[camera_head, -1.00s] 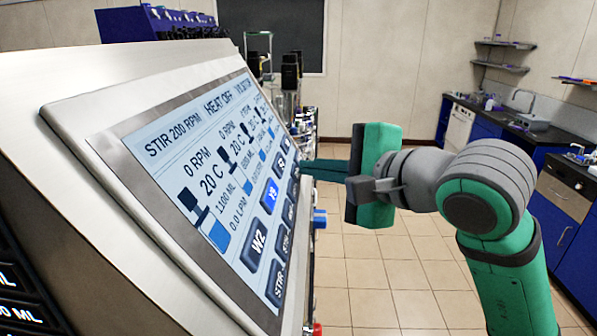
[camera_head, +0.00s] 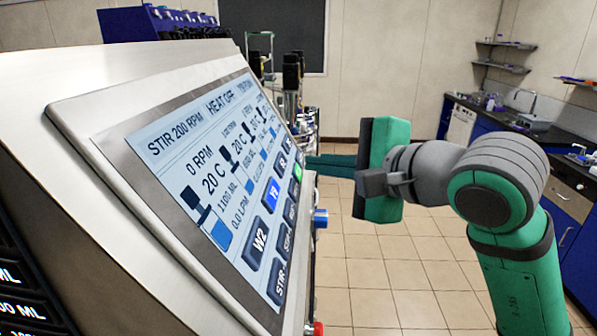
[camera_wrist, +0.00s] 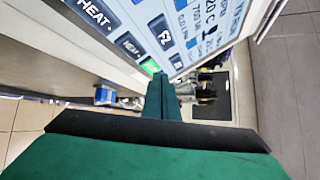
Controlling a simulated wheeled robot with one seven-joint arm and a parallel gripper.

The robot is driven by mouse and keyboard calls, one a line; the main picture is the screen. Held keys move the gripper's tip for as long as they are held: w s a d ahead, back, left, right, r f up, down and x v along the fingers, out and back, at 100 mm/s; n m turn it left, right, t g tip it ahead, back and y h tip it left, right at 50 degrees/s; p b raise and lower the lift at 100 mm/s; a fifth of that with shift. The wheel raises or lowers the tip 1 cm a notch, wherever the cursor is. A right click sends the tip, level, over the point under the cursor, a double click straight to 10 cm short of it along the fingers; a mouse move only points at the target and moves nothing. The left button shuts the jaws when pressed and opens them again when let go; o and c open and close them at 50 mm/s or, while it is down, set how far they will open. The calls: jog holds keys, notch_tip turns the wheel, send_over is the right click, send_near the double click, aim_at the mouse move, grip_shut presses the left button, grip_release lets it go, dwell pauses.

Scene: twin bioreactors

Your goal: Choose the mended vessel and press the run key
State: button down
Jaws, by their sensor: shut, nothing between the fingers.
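The touch screen (camera_head: 215,185) is on a slanted metal console. It shows "STIR 200 RPM", "HEAT OFF" and columns with vessel icons. In the key row, the key reading Y9 or Y3 (camera_head: 272,195) is blue, beside the dark W2 key (camera_head: 258,243). A green-lit key (camera_head: 298,172) is near the screen's right edge. It also shows in the wrist view (camera_wrist: 150,66), its label unreadable. My gripper (camera_head: 309,163) is shut and empty, its fingertips by the screen's right edge near the green key. In the wrist view, the fingertips (camera_wrist: 161,76) are just beside that key; contact cannot be told.
Tiled floor (camera_head: 370,270) is open at right, before blue cabinets (camera_head: 560,215).

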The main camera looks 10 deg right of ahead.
jog(key=shift+d, duration=0.15)
jog(key=shift+s+d+r, duration=0.25)
jog(key=shift+d+r, duration=0.4)
jog(key=shift+d, duration=0.35)
jog(key=shift+s+d+r, duration=0.25)
jog(key=shift+d+r, duration=0.4)
jog(key=shift+d, duration=0.3)
jog(key=shift+w, duration=0.1)
